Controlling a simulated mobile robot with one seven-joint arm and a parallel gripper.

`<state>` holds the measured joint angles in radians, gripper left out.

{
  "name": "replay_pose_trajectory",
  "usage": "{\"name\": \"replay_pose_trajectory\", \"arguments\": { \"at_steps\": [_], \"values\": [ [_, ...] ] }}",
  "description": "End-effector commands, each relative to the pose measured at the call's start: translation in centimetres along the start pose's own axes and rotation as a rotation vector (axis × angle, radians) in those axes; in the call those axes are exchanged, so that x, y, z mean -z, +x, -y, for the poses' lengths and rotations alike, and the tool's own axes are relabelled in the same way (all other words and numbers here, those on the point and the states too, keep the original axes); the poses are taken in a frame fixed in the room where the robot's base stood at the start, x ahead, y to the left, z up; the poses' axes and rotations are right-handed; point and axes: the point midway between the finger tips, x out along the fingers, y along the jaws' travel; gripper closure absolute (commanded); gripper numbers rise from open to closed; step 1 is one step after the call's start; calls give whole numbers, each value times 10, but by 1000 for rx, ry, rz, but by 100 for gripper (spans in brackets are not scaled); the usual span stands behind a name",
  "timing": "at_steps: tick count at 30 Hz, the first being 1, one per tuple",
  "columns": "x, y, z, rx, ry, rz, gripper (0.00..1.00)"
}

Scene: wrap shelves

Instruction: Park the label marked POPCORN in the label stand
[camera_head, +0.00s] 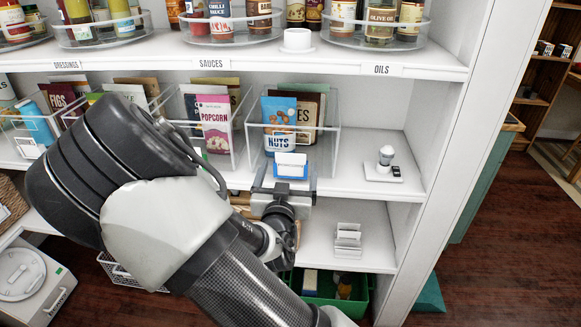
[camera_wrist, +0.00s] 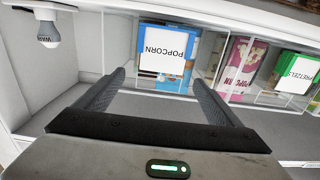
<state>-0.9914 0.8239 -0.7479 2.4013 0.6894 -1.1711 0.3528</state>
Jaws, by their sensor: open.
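The POPCORN label (camera_wrist: 167,48) is a white card on a blue clip. It reads upside down in the wrist view, in front of the bin with the blue NUTS packet (camera_head: 279,125). In the head view the same label (camera_head: 291,161) shows at that bin's front, its text too small to read. My gripper (camera_head: 286,186) is open just before the label. In the wrist view its fingers (camera_wrist: 159,78) stand apart on either side, with the label beyond and between them. A small rack with clear upright plates (camera_head: 348,240), apparently the label stand, sits on the lower shelf at right.
A bin with a pink POPCORN packet (camera_head: 216,127) stands left of the NUTS bin; a green PRETZELS label (camera_wrist: 297,68) shows there. A light bulb on a base (camera_head: 385,160) stands at right on the same shelf. The upper shelf (camera_head: 330,57) overhangs. A green crate (camera_head: 328,289) is below.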

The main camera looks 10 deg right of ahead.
Motion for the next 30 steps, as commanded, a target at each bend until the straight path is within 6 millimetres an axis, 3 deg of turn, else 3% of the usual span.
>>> {"name": "replay_pose_trajectory", "arguments": {
  "at_steps": [9,17,25,30],
  "values": [
    [2,43,2,0,-1,-1,12],
    [2,46,2,0,0,0,12],
    [2,46,2,0,0,0,55],
    [2,45,2,0,0,0,55]
  ]
}}
